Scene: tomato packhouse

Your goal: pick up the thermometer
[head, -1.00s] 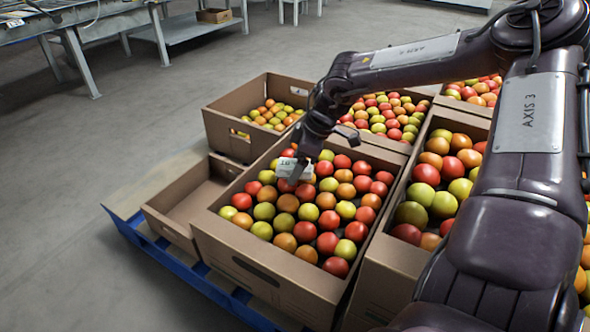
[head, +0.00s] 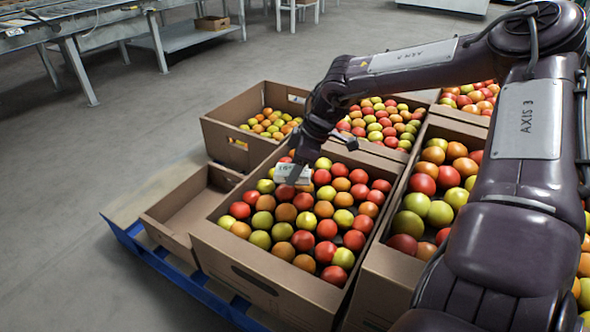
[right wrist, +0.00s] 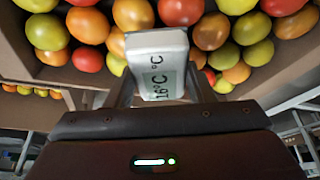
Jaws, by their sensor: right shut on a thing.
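The thermometer (head: 291,173) is a small white block with a grey display. It sits at my right gripper's fingertips, over the tomatoes in the middle carton. In the right wrist view the thermometer (right wrist: 158,62) is between the two fingers, with its display reading a figure that looks like 16 °C. My right gripper (head: 295,177) is shut on it, reaching down into the carton from above. It also shows in the right wrist view (right wrist: 160,85). Whether the thermometer touches the tomatoes is hard to tell. My left gripper is not in view.
The middle carton (head: 262,282) is full of red, orange and green-yellow tomatoes. Other tomato cartons stand behind and to the right. An empty low carton (head: 166,237) is at the left on a blue pallet (head: 180,277). A grey conveyor table (head: 75,45) is far back; open floor lies left.

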